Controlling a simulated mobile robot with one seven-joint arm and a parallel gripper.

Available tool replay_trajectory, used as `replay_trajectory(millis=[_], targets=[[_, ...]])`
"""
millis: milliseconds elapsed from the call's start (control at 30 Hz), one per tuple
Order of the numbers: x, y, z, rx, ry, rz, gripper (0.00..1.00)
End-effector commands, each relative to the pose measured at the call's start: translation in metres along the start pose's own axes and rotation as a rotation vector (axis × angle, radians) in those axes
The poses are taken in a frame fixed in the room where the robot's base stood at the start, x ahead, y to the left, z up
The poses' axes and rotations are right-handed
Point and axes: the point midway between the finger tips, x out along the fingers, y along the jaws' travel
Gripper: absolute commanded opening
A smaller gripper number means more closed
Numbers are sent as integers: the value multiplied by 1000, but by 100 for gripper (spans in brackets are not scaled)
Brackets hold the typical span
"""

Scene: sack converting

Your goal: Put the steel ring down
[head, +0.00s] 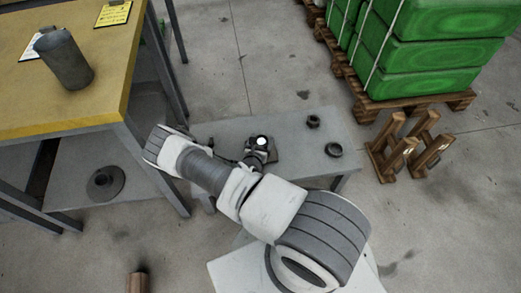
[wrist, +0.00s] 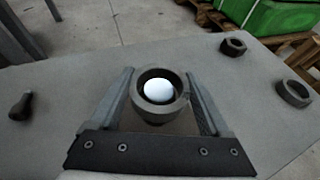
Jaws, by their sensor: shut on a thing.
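The steel ring (wrist: 158,107), dark grey and thick-rimmed, is between the two fingers of my gripper (wrist: 159,75) in the wrist view. My gripper is shut on it, one finger on each side. A white rounded thing (wrist: 158,89) shows inside the ring's opening; I cannot tell whether it sits in the ring or under it. In the head view my gripper (head: 262,147) is over the grey low table (head: 290,165). The gap between the ring's underside and the tabletop is hidden.
On the table's right part lie a dark nut (wrist: 233,46) and another dark ring (wrist: 295,93). A small dark knob-shaped piece (wrist: 20,106) lies at left. Wooden stands (head: 395,150) and a pallet (head: 365,95) of green sacks are beyond. A yellow-topped bench (head: 110,75) stands left.

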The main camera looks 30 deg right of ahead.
Motion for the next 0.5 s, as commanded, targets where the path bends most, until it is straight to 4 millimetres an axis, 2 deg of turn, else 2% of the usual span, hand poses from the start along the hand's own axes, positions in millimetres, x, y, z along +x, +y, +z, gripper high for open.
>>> replay_trajectory(millis=[33, 167, 333, 500], targets=[[4, 0, -8, 0, -3, 1, 0], [8, 0, -18, 0, -3, 1, 0], [18, 0, -41, 0, -3, 1, 0], [19, 1, -42, 2, -4, 1, 0]])
